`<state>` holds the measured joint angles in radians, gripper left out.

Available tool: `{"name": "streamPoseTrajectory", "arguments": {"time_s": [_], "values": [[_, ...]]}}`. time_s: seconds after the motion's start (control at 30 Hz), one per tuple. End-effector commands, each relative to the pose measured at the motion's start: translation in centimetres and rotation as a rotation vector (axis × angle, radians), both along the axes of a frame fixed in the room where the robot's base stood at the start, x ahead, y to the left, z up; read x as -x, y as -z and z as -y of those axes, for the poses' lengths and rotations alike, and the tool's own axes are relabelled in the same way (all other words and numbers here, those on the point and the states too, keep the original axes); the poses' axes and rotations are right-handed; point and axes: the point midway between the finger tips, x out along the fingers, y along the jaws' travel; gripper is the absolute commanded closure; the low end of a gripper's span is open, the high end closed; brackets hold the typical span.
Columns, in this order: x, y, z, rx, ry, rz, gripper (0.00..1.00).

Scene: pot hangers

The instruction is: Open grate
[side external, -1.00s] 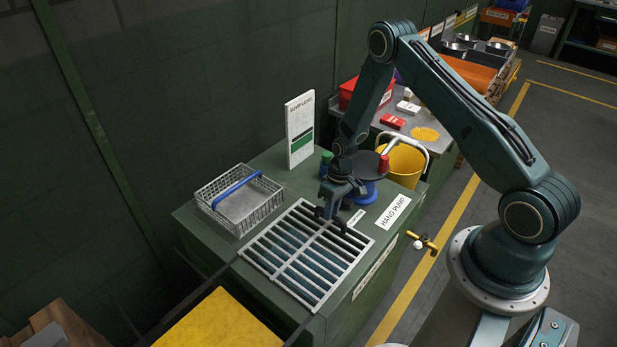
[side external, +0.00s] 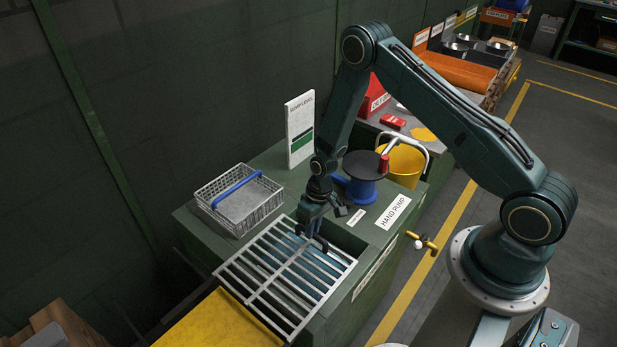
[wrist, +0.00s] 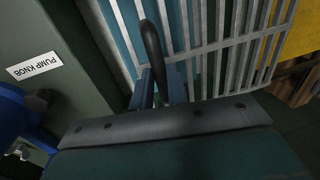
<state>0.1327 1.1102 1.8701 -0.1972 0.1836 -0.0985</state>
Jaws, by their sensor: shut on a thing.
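The pale metal grate (side external: 281,274) with parallel bars lies partly over the sump opening (side external: 343,238) of the green cabinet, and its near-left edge reaches over the yellow panel. My gripper (side external: 312,238) is at the grate's far edge, shut on its dark handle. In the wrist view the black curved handle (wrist: 152,48) rises between my fingers (wrist: 160,88), beside the grate bars (wrist: 225,48). A dark strip of the opening is uncovered along the grate's far-right side. Whether the grate is lifted slightly or rests flat, I cannot tell.
A wire basket (side external: 240,200) with a blue handle stands left of the opening. A white sump level board (side external: 299,130) and a blue-and-black hand pump (side external: 362,177) stand behind. A yellow bucket (side external: 404,163) is at the right. The yellow panel (side external: 205,325) lies front left.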

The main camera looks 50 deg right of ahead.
Motion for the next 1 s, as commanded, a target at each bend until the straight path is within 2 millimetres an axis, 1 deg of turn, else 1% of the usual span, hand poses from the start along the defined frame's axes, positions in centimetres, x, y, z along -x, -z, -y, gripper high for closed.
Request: {"name": "streamPoseTrajectory", "arguments": {"time_s": [0.03, 0.2, 0.4, 0.5, 0.6, 0.7, 0.83, 1.0], "values": [[0.1, -0.1, -1.7, -0.002, -0.009, -0.001, 1.00], [0.1, -0.1, -6.3, -0.002, -0.009, -0.001, 1.00], [0.1, -0.1, -11.3, -0.003, -0.008, -0.001, 1.00], [0.1, -0.1, -13.3, -0.003, -0.006, -0.002, 1.00], [0.1, -0.1, -14.8, -0.003, -0.005, -0.002, 1.00], [0.1, -0.1, -15.9, -0.003, -0.004, -0.001, 1.00], [0.1, -0.1, -16.6, -0.003, -0.002, -0.003, 1.00], [0.1, -0.1, -16.8, -0.003, -0.002, -0.003, 1.00]]}}
